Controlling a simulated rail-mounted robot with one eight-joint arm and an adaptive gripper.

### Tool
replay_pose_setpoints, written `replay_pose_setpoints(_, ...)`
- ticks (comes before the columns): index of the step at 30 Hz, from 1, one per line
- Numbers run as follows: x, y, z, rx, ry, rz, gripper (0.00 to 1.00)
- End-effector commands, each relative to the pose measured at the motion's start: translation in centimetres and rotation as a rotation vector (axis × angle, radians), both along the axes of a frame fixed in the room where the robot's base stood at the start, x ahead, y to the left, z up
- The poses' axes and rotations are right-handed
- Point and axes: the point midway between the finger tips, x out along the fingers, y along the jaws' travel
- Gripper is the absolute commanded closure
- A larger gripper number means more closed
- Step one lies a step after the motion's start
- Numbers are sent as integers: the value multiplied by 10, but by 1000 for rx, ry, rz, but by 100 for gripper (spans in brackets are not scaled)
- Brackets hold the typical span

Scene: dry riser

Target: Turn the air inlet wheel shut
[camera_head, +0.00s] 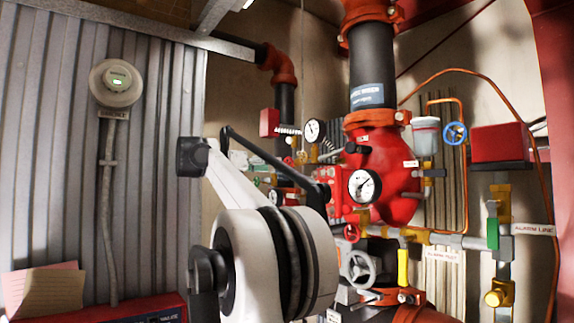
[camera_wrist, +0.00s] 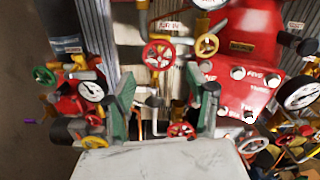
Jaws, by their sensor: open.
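The air inlet wheel is a small red handwheel (camera_wrist: 159,55) with spokes, in the upper middle of the wrist view. A white tag (camera_wrist: 168,26) just above it appears to read "AIR IN". My gripper (camera_wrist: 163,82) is open, with one greenish finger on each side of the picture's middle. The wheel shows beyond and between the fingertips, apart from them, with nothing held. In the head view my white arm (camera_head: 245,245) covers part of the pipework, and I cannot make out the gripper there.
A yellow wheel (camera_wrist: 207,44) is close right of the red one. Another red wheel (camera_wrist: 182,131) shows low between the fingers. A red valve body (camera_head: 387,168) with gauges (camera_head: 364,186) stands right of my arm. A green wheel (camera_wrist: 45,76) is at left.

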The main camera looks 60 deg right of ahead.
Motion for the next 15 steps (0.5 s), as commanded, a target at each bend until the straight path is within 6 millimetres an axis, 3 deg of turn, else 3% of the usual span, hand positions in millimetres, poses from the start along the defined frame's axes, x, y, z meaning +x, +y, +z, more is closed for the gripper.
replay_pose_setpoints(6,-15,-39,2,0,-1,-2,48)
replay_pose_setpoints(15,-26,-71,1,1,-1,0,48)
